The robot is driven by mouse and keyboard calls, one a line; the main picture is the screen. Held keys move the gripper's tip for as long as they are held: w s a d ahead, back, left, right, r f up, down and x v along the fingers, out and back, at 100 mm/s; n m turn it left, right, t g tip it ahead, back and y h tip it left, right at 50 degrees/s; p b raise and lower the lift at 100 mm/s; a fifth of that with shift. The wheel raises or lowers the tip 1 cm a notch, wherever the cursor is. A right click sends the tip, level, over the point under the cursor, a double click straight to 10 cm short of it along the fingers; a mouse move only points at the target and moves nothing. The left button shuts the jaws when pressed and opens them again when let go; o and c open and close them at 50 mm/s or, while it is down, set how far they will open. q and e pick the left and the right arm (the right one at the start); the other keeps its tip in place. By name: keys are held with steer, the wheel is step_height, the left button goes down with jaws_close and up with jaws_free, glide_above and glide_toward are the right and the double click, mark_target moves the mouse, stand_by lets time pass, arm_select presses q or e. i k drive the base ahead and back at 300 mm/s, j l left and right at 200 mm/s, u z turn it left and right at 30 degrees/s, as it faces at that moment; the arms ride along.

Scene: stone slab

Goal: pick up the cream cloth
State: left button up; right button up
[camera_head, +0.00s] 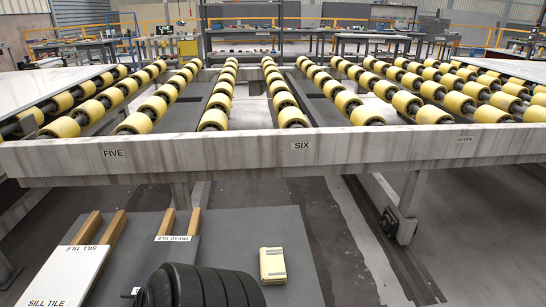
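The cream cloth (272,265) lies folded and flat on a grey board or low surface, at the lower middle of the head view. It has dark stripes near its ends. Nothing covers it and nothing touches it from above.
A dark ribbed rounded form (205,289) is left of the cloth; I cannot tell what it is. A white sill tile (62,277) and a dark tread tile (165,262) rest on wooden battens at left. A roller conveyor's pale beam (230,158) crosses beyond.

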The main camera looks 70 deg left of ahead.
mark_target(272, 268)
steer(key=l+u, duration=0.1)
steer(key=u, duration=2.1)
steer(key=j, duration=0.05)
